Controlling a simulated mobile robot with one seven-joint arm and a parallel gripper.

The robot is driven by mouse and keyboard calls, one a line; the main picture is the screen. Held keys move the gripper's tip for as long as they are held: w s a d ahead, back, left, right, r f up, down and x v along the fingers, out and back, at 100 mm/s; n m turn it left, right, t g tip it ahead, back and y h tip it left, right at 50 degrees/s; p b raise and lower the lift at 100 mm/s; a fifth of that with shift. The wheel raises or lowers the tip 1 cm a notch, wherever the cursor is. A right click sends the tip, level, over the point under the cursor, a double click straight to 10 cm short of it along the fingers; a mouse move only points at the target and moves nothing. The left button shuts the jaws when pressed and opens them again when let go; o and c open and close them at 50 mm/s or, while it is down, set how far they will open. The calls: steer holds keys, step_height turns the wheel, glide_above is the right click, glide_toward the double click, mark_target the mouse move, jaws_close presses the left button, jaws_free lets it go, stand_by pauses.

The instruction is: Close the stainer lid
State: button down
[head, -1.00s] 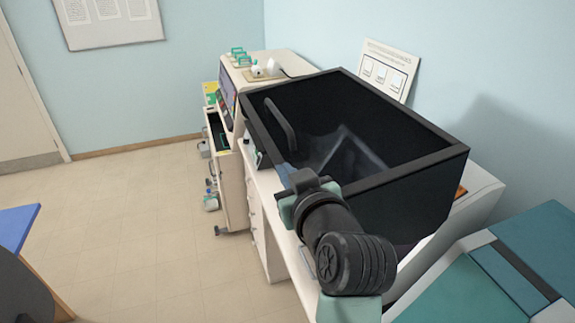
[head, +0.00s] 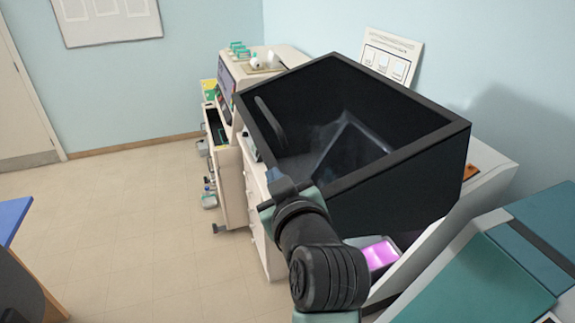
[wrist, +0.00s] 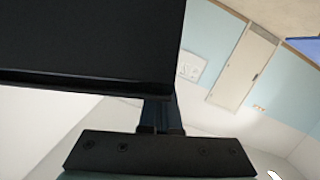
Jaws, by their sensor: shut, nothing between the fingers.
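The stainer lid (head: 400,175) is a large black box-like cover with a dark see-through panel and a bar handle (head: 270,123) on its left side. It stands raised and tilted over the white stainer body (head: 440,240). My gripper (head: 276,181) is at the lid's near left edge, shut with nothing in it. In the wrist view, the dark lid (wrist: 85,40) fills the upper left, and my gripper's fingers (wrist: 160,115) are close beside its lower right corner. I cannot tell whether they touch it. The fingertips are partly hidden in the head view.
A pink-lit tray (head: 380,255) shows below the lid, beside my arm. Teal panels (head: 480,280) lie at the lower right. A bench with drawers and a cream machine (head: 265,65) stand behind. The floor at left is clear, apart from a blue table (head: 12,220).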

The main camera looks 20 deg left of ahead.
step_height(320, 180, down, 13)
steer(key=a+n+b, duration=0.1)
steer(key=n+b, duration=0.2)
steer(key=b, duration=0.8)
steer(key=w+d+f+n+t+b, duration=0.1)
steer(key=d+f+n+b, duration=0.1)
steer(key=f+b, duration=0.6)
steer(key=w+d+f+n+t+h+b, duration=0.1)
steer(key=w+d+f+n+b, duration=0.1)
steer(key=f+b, duration=0.6)
steer(key=w+d+f+n+t+b, duration=0.1)
steer(key=d+f+b, duration=0.3)
steer(key=f+b, duration=0.4)
steer(key=shift+w+d+n+h+b, duration=0.25)
steer(key=shift+w+n+b, duration=0.45)
steer(key=shift+b, duration=2.55)
steer(key=shift+s+f, duration=0.1)
steer(key=shift+s, duration=0.05)
